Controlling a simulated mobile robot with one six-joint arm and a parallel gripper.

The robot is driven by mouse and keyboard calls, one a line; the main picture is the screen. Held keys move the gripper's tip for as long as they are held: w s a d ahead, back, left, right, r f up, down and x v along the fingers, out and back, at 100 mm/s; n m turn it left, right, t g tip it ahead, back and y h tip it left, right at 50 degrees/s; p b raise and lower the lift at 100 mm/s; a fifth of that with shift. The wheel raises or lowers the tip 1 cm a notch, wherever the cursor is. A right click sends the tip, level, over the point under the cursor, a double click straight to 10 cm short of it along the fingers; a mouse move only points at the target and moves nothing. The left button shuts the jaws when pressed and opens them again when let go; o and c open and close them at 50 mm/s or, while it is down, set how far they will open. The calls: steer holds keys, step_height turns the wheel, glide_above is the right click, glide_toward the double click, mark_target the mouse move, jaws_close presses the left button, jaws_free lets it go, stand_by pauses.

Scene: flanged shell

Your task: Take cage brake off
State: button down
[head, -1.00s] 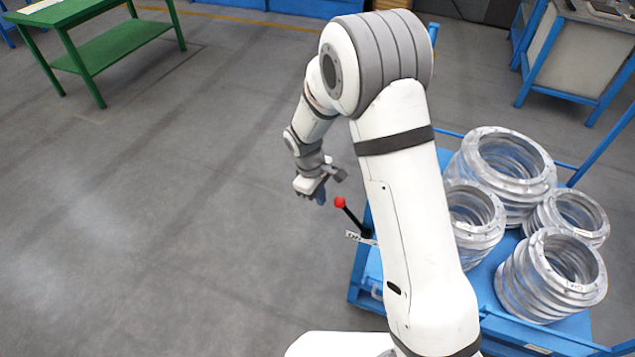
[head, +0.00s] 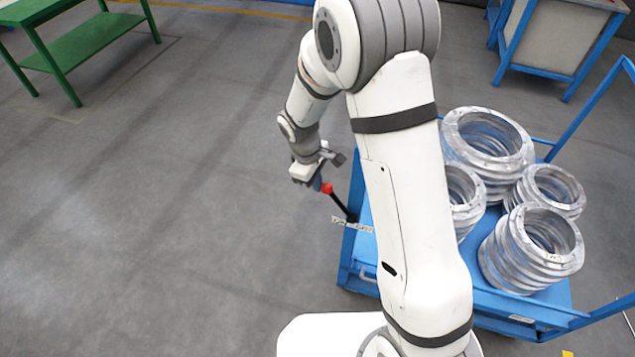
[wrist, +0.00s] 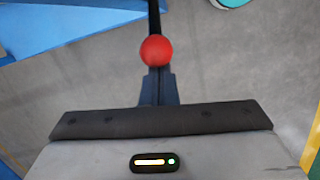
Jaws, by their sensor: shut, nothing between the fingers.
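The brake lever is a black rod with a red ball knob (head: 327,188), standing tilted at the left edge of the blue cart (head: 362,262). My gripper (head: 317,183) is just left of the knob, very near it. In the wrist view the red knob (wrist: 156,51) is just beyond the tips of my dark fingers (wrist: 158,84), which are shut together. Nothing shows between them. Whether the fingertips touch the knob I cannot tell. The black rod (wrist: 154,18) runs away behind the knob.
Several stacks of silver flanged rings (head: 535,250) stand on the cart, partly hidden by my arm. A green table (head: 85,45) is at the far left and a blue-framed bench (head: 555,40) at the back right. The floor left of the cart is clear.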

mark_target(330, 185)
steer(key=d+r, duration=0.1)
steer(key=s+d+r, duration=0.1)
steer(key=d, duration=0.1)
steer(key=shift+r, duration=0.1)
steer(key=shift+s+d+r, duration=0.25)
steer(key=shift+d, duration=0.35)
steer(key=shift+s+d+r, duration=0.25)
steer(key=shift+d, duration=0.35)
steer(key=shift+a, duration=0.1)
steer(key=shift+w+a+p, duration=0.2)
steer(key=shift+a+p, duration=0.05)
steer(key=shift+p, duration=0.05)
steer(key=a, duration=0.1)
steer(key=w+a, duration=0.1)
steer(key=shift+w+a+r, duration=0.15)
steer(key=shift+w+a, duration=0.15)
steer(key=shift+a, duration=0.05)
steer(key=s+d+r, duration=0.1)
steer(key=d+r, duration=0.2)
steer(key=r, duration=0.6)
steer(key=shift+s+d+b, duration=0.25)
steer(key=shift+s+b, duration=0.05)
steer(key=shift+s, duration=0.1)
